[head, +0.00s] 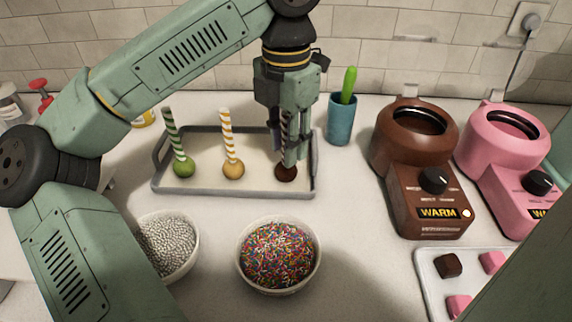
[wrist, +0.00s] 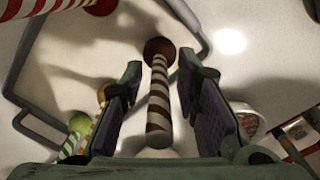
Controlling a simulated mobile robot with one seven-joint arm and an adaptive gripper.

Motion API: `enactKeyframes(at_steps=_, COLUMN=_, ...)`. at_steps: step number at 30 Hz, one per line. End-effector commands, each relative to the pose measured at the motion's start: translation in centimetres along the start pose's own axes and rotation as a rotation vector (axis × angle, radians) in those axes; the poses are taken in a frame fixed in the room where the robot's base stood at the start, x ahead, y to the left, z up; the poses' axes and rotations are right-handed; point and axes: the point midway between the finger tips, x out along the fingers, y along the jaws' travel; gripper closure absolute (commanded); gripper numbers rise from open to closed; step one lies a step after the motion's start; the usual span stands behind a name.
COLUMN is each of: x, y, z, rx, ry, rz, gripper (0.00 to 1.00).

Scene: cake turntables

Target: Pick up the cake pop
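A brown cake pop (head: 286,172) stands ball down, stick up, at the right end of the grey tray (head: 240,192). Its brown-and-white striped stick (wrist: 159,105) runs between my fingers in the wrist view, with clear gaps on both sides. My gripper (head: 291,148) points down around this stick, its tips just above the ball; it also shows open in the wrist view (wrist: 161,64). A green cake pop (head: 184,167) with a green-striped stick and a yellow one (head: 233,170) with a yellow-striped stick stand to the left on the tray.
Bowls of silvery sprinkles (head: 167,246) and colourful sprinkles (head: 278,256) stand in front of the tray. A blue cup (head: 341,120) with a green-handled tool is close to its right. Brown (head: 415,165) and pink (head: 500,140) warmers stand farther right, behind a white tray (head: 430,275).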

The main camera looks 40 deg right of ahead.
Motion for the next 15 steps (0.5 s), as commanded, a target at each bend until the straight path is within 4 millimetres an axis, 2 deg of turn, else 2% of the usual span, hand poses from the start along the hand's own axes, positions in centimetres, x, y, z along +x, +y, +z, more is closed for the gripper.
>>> enactKeyframes(at_steps=1, x=-0.01, y=0.0, z=0.0, rx=0.0, ry=0.0, rz=0.0, gripper=0.77)
enactKeyframes(at_steps=11, x=-0.03, y=0.01, z=0.0, rx=0.0, ry=0.0, rz=0.0, gripper=0.99)
enactKeyframes(at_steps=15, x=-0.03, y=0.01, z=0.0, rx=0.0, ry=0.0, rz=0.0, gripper=1.0)
